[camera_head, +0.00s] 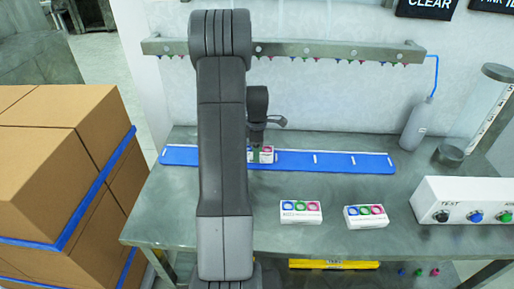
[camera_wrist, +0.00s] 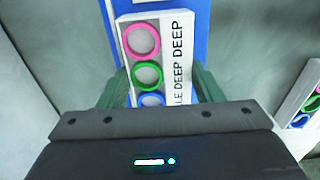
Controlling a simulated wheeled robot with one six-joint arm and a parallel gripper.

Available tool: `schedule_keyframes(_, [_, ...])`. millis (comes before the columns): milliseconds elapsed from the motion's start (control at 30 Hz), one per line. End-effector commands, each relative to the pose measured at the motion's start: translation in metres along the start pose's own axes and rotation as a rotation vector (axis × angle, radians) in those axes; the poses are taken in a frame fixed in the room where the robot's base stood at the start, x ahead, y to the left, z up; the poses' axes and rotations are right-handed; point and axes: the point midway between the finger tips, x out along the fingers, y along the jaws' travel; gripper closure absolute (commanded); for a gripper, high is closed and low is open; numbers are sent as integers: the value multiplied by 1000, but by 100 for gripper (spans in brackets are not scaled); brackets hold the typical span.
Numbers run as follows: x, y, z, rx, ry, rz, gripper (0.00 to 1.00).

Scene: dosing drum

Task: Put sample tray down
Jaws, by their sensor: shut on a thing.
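The sample tray (camera_wrist: 176,25) is a small white block with a pink, a green and a blue ring in a row and dark lettering along one side. My gripper (camera_wrist: 160,88) is shut on it, with one green finger on each side. In the head view the tray (camera_head: 266,155) is at the blue strip (camera_head: 340,163) along the back of the bench, partly hidden by my arm. The gripper (camera_head: 257,153) is above that strip. In the wrist view the blue strip lies beneath the tray; I cannot tell whether the tray touches it.
Two similar white trays, one (camera_head: 301,212) and another (camera_head: 366,217), stand on the grey bench (camera_head: 345,185) in front of the strip. A white button box (camera_head: 465,203), a grey bottle (camera_head: 416,125) and a clear cylinder (camera_head: 487,105) are at the right. A rail (camera_head: 340,53) runs above. Cardboard boxes (camera_head: 55,145) stand at the left.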

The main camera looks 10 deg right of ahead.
Motion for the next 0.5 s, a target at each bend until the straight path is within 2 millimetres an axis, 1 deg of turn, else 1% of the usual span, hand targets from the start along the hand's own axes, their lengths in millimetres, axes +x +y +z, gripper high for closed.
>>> schedule_keyframes(200, [0, 0, 0, 0, 0, 2, 68])
schedule_keyframes(333, [5, 0, 0, 0, 0, 2, 68])
schedule_keyframes(367, [3, 0, 0, 0, 0, 2, 35])
schedule_keyframes(433, [3, 0, 0, 0, 0, 2, 21])
schedule_keyframes(467, [3, 0, 0, 0, 0, 2, 19])
schedule_keyframes(500, [3, 0, 0, 0, 0, 2, 19])
